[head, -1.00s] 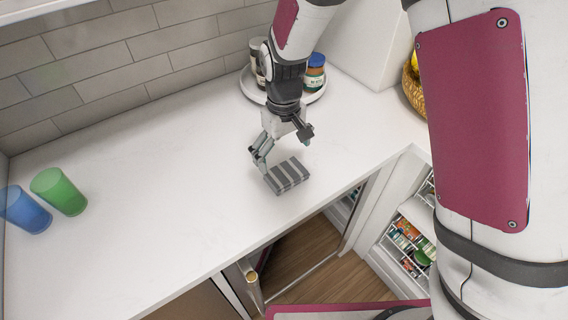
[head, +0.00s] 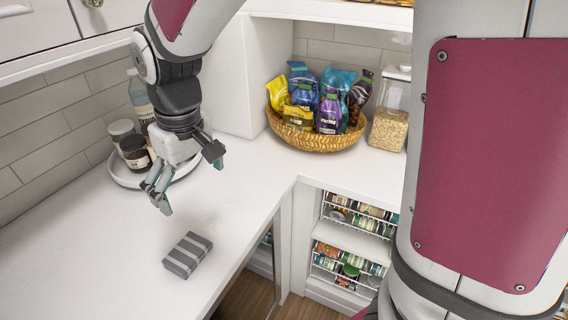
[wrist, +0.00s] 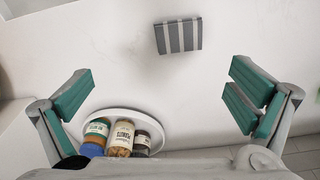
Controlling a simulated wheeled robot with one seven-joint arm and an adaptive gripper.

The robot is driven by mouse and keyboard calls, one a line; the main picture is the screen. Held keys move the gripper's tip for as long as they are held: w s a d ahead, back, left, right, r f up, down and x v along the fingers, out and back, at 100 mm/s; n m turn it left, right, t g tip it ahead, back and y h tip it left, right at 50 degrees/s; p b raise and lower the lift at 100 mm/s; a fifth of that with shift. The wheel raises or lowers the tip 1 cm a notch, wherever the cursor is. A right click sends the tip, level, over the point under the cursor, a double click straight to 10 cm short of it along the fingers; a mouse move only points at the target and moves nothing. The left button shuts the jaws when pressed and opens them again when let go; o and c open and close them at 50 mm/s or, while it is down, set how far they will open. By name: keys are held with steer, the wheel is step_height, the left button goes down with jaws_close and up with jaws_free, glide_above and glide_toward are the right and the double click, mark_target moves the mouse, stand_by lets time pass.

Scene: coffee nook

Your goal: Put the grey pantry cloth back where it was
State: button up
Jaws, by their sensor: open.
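The grey striped cloth (head: 187,255), folded into a small block, lies on the white counter near its front edge. It also shows in the wrist view (wrist: 179,36), beyond my fingertips and near the top of the picture. My gripper (head: 158,197) is open and empty above the counter, up and to the left of the cloth in the head view. In the wrist view its two teal-padded fingers (wrist: 160,98) are spread wide with nothing between them. The cloth is apart from both fingers.
A round white tray (head: 124,181) with jars and a bottle stands behind my gripper. A wicker basket (head: 318,141) of snack bags and a clear canister (head: 390,120) stand in the back corner. Wire racks (head: 352,240) hold goods below the counter. The counter around the cloth is clear.

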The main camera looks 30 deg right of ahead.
steer(key=s+d+r+m+t, duration=0.2)
steer(key=s+d+r, duration=0.2)
steer(key=s+d, duration=0.2)
steer(key=s+d+r+m+t, duration=0.2)
steer(key=s+d+r, duration=0.3)
steer(key=s, duration=0.5)
steer(key=shift+s+d+r+m+h, duration=0.25)
steer(key=shift+s+d+m, duration=0.2)
steer(key=shift+d, duration=0.35)
steer(key=shift+w, duration=0.1)
